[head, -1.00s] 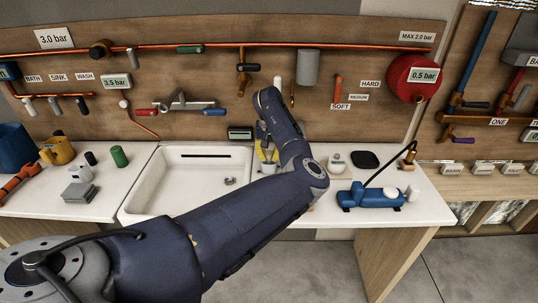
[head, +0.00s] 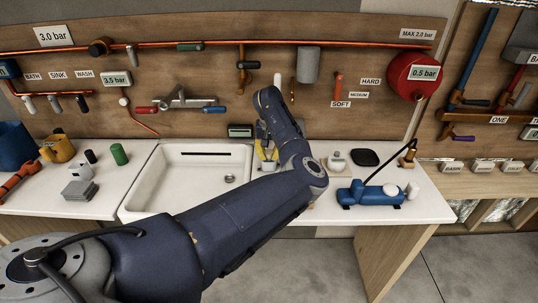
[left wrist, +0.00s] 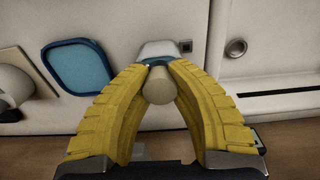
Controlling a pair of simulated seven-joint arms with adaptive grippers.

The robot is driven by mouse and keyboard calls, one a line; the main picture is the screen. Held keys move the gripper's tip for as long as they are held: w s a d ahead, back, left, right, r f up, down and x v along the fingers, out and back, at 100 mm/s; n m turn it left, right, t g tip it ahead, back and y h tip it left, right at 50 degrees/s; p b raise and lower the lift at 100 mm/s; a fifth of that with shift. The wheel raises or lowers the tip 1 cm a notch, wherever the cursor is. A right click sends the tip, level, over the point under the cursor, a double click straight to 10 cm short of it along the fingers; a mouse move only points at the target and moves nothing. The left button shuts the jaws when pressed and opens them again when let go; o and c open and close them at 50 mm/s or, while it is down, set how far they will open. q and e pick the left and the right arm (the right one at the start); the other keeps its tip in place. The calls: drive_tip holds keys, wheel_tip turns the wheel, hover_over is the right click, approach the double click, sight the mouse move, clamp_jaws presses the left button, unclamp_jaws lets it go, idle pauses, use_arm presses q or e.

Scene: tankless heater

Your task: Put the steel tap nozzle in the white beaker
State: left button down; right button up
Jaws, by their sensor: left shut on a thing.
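My left gripper (head: 267,162) is over the counter just right of the sink, pointing down, partly hidden by my own arm. In the left wrist view its yellow fingers (left wrist: 158,88) are shut on a pale grey-beige cylinder, which I take to be the steel tap nozzle (left wrist: 159,86), seen end-on. Behind the fingertips is a white body with a blue part, perhaps the white beaker (left wrist: 152,48); its opening is mostly hidden. I cannot tell whether the nozzle is above it or inside it. My right gripper is not in view.
The white sink (head: 150,190) lies left of the gripper. A white rounded vessel (head: 336,160), a dark pad (head: 365,158) and a blue pump (head: 370,194) stand to the right. A small display (head: 240,131) and the pipe wall are close behind.

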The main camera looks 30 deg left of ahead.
use_arm(q)
drive_tip(key=shift+f, duration=0.1)
drive_tip(key=c, duration=1.2)
unclamp_jaws()
drive_tip(key=shift+c, duration=0.2)
wheel_tip(320, 180, up, 12)
drive_tip(key=shift+s, duration=0.15)
